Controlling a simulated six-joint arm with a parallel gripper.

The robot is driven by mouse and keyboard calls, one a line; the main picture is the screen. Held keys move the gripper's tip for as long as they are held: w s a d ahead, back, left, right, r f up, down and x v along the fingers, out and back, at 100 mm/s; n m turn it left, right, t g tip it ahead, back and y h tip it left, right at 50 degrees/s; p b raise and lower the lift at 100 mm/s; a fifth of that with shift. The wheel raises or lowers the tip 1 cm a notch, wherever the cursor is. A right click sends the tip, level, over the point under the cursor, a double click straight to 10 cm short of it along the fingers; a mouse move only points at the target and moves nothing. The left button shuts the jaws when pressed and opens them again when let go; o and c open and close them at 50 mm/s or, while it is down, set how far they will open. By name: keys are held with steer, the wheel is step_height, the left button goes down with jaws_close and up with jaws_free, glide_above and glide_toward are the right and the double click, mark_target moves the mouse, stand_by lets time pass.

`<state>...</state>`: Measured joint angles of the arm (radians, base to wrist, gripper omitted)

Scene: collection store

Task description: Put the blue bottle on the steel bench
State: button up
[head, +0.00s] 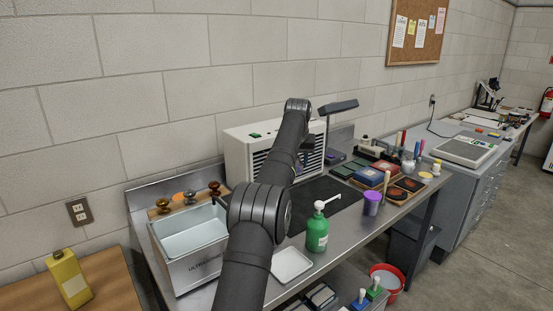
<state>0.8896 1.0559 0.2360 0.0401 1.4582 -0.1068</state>
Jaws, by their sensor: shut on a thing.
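The steel bench (350,238) runs along the block wall from lower left to right. No whole blue bottle can be made out on it. My arm crosses the middle of the head view and covers part of the bench. A green pump bottle (317,232) with a white nozzle stands upright on the bench, right of my arm. A small bottle with a blue top (361,297) shows at the bottom edge, below the bench top; its body is partly cut off.
An ultrasonic bath (192,268), a white fan-grilled box (250,148), a lamp (338,107), a white tray (292,265), a purple cup (372,203) and coloured boxes crowd the bench. A yellow bottle (68,278) stands on a wooden table. Bare steel shows along the front edge.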

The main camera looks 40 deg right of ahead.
steer(key=shift+s+d+f, duration=0.3)
steer(key=shift+d+f, duration=0.1)
step_height(320, 180, down, 17)
steer(key=shift+a+f, duration=0.1)
stand_by(0.4)
steer(key=shift+f, duration=0.3)
stand_by(0.5)
steer(key=o, duration=1.2)
steer(key=v, duration=1.7)
steer(key=x, duration=1.7)
steer(key=shift+f, duration=0.1)
